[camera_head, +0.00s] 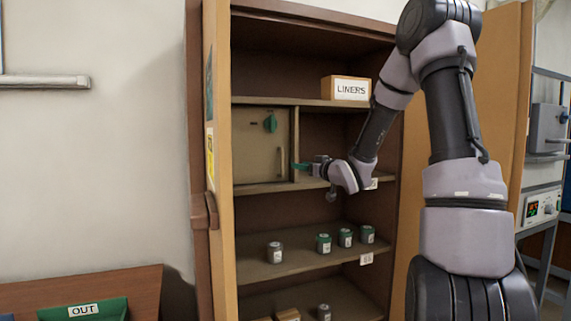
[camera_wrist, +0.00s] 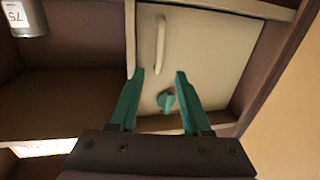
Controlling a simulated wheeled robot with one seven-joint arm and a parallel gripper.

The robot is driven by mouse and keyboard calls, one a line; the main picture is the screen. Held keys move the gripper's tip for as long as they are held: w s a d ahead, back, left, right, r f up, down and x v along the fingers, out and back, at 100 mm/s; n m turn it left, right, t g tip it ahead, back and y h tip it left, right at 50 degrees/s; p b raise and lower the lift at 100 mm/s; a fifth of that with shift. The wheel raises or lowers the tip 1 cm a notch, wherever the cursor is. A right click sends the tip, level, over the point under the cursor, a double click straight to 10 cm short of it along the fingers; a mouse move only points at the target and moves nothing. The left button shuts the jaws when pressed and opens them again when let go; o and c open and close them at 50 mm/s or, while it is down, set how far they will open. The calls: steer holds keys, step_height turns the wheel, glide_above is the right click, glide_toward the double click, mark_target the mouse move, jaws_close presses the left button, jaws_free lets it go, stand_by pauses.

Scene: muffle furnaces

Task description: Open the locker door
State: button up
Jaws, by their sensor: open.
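The locker door (camera_head: 250,158) is a small beige panel inside the tall brown cabinet, and it looks shut. It has a green knob (camera_head: 270,123) near its top and a pale vertical bar handle (camera_head: 280,163) near its right edge. My gripper (camera_head: 300,166) is at the right edge of the locker, close to the handle. In the wrist view, the locker door (camera_wrist: 212,60) fills the upper middle. The handle (camera_wrist: 160,45) and the green knob (camera_wrist: 165,102) show between the lines of my green fingers, which are apart and empty. I cannot tell whether they touch the door.
Cabinet doors stand open at left (camera_head: 222,220) and right (camera_head: 412,240). A LINERS box (camera_head: 346,88) sits on the shelf above. Several small jars (camera_head: 323,243) stand on the lower shelves. A green OUT bin (camera_head: 85,310) is at lower left.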

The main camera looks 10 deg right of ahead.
steer(key=x, duration=1)
steer(key=shift+w+a+r, duration=0.1)
steer(key=shift+w+a, duration=0.05)
steer(key=shift+w, duration=0.15)
jaws_close()
stand_by(1.0)
